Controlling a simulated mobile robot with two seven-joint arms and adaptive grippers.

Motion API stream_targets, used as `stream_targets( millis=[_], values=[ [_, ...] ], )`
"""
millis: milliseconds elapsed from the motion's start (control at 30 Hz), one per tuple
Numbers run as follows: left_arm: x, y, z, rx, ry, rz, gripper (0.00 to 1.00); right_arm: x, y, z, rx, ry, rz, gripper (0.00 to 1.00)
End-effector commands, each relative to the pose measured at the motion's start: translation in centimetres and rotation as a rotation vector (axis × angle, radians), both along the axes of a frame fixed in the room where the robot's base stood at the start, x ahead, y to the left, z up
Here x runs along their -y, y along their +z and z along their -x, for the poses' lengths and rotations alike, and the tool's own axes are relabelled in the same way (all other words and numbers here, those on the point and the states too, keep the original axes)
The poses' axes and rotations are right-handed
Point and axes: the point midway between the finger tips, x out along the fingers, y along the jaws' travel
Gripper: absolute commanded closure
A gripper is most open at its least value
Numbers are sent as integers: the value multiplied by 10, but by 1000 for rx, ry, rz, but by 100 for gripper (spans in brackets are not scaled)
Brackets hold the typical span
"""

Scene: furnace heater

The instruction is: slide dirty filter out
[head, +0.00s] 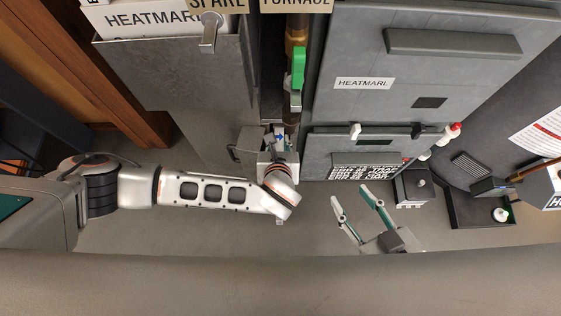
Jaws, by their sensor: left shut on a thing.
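My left gripper (279,143) is at the narrow gap between the grey duct on the left and the grey furnace on the right. It is shut on what looks like the edge of the dirty filter (280,137), where a small pale patch with a blue mark shows. The wrist and gripper hide most of the filter, so I cannot tell how far it is out of the slot. My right gripper (351,194) is open and empty, its two fingers spread above the floor in front of the furnace.
The furnace (440,75) has a lower panel (345,150) with small knobs. A green-handled valve (298,68) is on the pipe above the gap. A dark tray (480,212) holding a small white item lies at the right. Floor in front of the duct is clear.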

Motion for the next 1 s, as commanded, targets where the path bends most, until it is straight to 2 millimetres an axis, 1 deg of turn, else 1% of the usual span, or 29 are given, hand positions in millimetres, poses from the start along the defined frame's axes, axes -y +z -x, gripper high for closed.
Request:
stream_targets(
  millis=[833, 1000],
  values=[
    [-1, 3, -1, 3, 1, -3, 100, -1, 13, -8, 27, 1, 0, 60],
    [-1, 5, 6, 6, 0, -4, 100, -1, 25, -13, 49, 1, -1, 60]
  ],
)
